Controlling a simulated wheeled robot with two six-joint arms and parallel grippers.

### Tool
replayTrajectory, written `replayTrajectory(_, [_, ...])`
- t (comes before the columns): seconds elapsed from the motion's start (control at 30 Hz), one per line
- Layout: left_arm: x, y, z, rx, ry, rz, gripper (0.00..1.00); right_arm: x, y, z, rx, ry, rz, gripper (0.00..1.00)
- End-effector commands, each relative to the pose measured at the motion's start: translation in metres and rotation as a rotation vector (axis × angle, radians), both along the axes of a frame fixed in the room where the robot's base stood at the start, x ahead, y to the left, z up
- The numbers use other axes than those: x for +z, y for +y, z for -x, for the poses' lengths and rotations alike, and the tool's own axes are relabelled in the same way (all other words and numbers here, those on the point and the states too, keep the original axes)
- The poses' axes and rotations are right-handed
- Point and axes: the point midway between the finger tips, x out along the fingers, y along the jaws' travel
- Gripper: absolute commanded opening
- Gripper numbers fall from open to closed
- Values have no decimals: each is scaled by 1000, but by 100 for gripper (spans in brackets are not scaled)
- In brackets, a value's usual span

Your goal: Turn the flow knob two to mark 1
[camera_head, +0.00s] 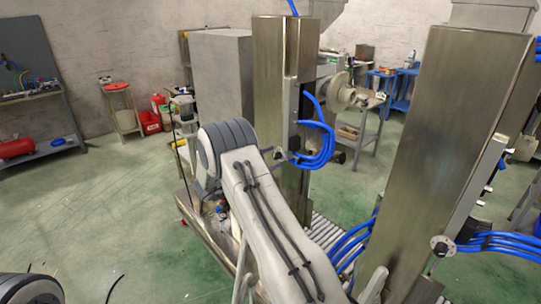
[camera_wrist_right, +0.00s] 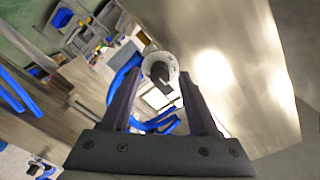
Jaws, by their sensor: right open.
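A flow knob (camera_wrist_right: 161,72), a black pointer on a pale round dial, shows in the right wrist view on a steel face. My right gripper (camera_wrist_right: 158,90) is open, its two dark fingers on either side of the knob in the picture, with no clear contact. The dial's marks are too small to read. In the head view a round dial with a dark knob (camera_head: 441,247) sits low on the right steel column (camera_head: 440,130). No label shows which knob is number two. My left gripper is out of view.
Blue hoses (camera_head: 500,241) run beside the dial, and more blue hoses (camera_head: 318,140) loop from the left steel column (camera_head: 268,80). A roller conveyor (camera_head: 322,232) lies between the columns. The green floor at left is mostly open.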

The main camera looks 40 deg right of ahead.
Motion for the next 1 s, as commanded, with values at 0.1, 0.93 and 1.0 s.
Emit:
replayTrajectory(0.1, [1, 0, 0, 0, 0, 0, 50, -1, -3, 0, 1, 1, -1, 61])
replayTrajectory(0.93, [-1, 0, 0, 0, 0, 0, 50, -1, -2, 0, 0, 84, 6, 0])
replayTrajectory(1.0, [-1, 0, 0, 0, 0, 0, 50, -1, -2, 0, 0, 126, 9, 0])
